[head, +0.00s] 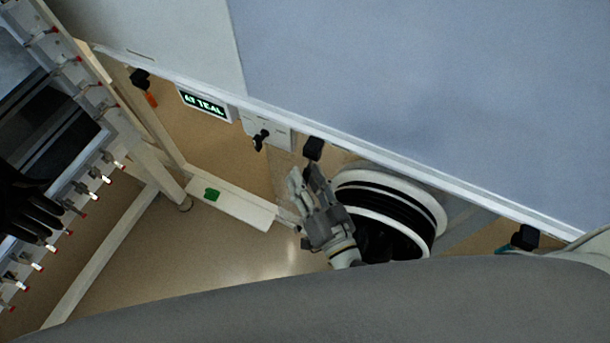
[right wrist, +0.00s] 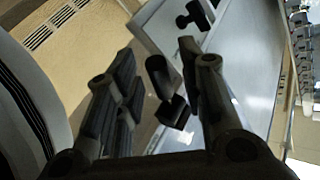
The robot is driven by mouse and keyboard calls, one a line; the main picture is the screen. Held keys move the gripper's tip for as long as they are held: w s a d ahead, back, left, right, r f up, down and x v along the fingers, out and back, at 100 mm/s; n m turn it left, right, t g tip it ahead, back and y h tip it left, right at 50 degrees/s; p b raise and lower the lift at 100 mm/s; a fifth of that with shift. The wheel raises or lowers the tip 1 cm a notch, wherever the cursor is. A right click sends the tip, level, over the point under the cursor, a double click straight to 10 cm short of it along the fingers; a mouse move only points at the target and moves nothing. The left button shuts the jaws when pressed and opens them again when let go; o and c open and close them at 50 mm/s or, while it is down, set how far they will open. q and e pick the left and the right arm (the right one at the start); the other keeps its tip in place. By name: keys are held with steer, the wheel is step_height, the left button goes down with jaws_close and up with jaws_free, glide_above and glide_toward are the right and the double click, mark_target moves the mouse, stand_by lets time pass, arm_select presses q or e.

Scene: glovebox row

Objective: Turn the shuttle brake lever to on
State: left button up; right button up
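A black lever with a knobbed handle (head: 260,139) stands out from a white box (head: 280,131) under the edge of the blue-grey panel; it looks like the brake lever. It also shows at the top of the right wrist view (right wrist: 193,16), beyond the fingertips. My right gripper (head: 306,176) is below and right of this lever, apart from it, fingers pointing up in the picture. In the right wrist view its two fingers (right wrist: 168,70) are spread with nothing gripped. My left gripper is not in view.
A black block (head: 313,148) on the panel's edge is close to the right fingertips. A lit sign reading "AT TEAL" (head: 204,104) is left of the lever. A white-rimmed black round port (head: 435,205) is right of my gripper. A ledge bears a green piece (head: 211,194).

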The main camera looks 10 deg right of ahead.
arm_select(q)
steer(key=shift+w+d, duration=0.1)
arm_select(e)
steer(key=v, duration=1.1)
steer(key=shift+s, duration=0.2)
